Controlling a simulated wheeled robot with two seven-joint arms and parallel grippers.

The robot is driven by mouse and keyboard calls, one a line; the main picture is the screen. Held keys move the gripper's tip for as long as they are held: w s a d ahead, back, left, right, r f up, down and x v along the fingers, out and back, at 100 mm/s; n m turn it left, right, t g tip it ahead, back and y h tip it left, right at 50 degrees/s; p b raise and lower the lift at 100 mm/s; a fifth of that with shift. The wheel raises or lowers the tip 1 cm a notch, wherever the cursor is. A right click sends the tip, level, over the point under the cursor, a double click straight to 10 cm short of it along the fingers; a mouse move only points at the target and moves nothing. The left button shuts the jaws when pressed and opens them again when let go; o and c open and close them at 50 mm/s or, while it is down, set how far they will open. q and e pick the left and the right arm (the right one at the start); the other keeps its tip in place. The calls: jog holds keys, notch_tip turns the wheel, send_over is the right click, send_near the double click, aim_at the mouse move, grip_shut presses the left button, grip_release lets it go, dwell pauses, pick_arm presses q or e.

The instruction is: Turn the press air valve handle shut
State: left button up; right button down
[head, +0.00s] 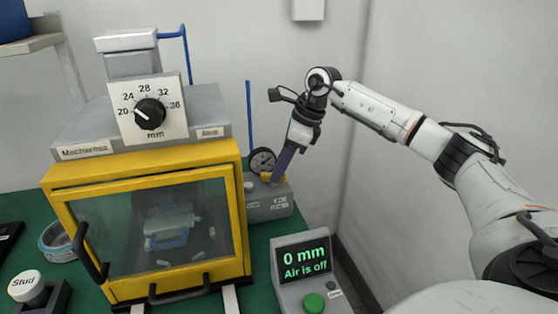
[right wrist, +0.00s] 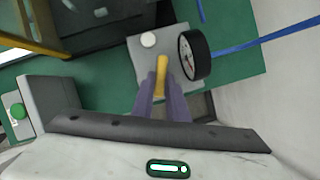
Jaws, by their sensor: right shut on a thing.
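The press air valve is a grey block (head: 267,204) on the green table, right of the yellow press. Its yellow handle (right wrist: 161,75) shows in the right wrist view between my purple fingers. My right gripper (head: 276,176) reaches down from the right and is shut on the handle. My left gripper is not in view.
The yellow-framed press (head: 150,174) stands left of the valve, with a 20–36 mm dial (head: 149,112) above. In front, a display box (head: 306,273) reads "0 mm, Air is off" and has a green button. A blue hose (head: 249,115) rises behind the gauge. A wall stands right.

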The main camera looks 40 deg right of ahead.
jog(key=shift+w+d+r+n+g+y+p, duration=0.1)
jog(key=shift+n+g+y+p, duration=0.1)
jog(key=shift+n+p, duration=0.35)
jog(key=shift+w+d+n+g+y+p, duration=0.1)
jog(key=shift+n+y+p, duration=0.15)
jog(key=shift+n, duration=0.4)
jog(key=c, duration=1.7)
grip_release()
jog(key=shift+a, duration=0.1)
jog(key=shift+c, duration=0.2)
jog(key=v, duration=1)
jog(key=shift+r, duration=0.1)
